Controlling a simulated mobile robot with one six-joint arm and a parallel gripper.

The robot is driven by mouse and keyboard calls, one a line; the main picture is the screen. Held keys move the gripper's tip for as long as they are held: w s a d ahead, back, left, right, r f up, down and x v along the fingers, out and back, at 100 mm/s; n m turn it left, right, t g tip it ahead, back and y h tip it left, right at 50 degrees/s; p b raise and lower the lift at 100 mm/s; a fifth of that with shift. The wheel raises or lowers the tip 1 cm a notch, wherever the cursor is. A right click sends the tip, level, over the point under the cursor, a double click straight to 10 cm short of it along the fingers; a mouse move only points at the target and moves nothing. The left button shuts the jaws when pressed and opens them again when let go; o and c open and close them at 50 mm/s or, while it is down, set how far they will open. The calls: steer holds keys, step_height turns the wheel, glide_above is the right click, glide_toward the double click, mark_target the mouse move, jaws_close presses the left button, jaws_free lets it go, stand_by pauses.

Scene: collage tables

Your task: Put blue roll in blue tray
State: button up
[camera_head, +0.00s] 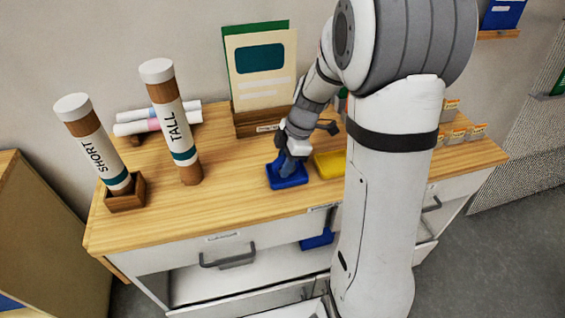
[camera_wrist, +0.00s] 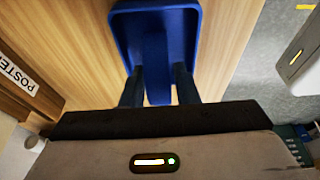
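The blue tray (camera_head: 287,182) sits on the wooden table top near its front edge. It also shows in the wrist view (camera_wrist: 190,30), with its rim beyond my fingers. My gripper (camera_head: 290,168) points down at the tray in the head view. In the wrist view, the fingers of my gripper (camera_wrist: 159,90) stand on both sides of a blue roll (camera_wrist: 157,68), close against it. The roll lies over the tray's floor; whether it touches the floor is unclear. The roll is hard to make out in the head view.
A yellow tray (camera_head: 329,164) is just right of the blue one. Tall (camera_head: 173,125) and short (camera_head: 95,150) labelled tubes stand at the left. A wooden holder with cards (camera_head: 262,75) stands behind. An open drawer below holds a blue item (camera_head: 317,240).

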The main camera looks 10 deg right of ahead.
steer(key=shift+o, duration=1.2)
steer(key=shift+r+p, duration=0.3)
steer(key=v, duration=1.1)
steer(key=s+a+m+t+h, duration=0.2)
steer(key=s+a+m+h, duration=0.1)
steer(key=s+m, duration=1.5)
steer(key=shift+t+b, duration=0.35)
steer(key=shift+t, duration=0.05)
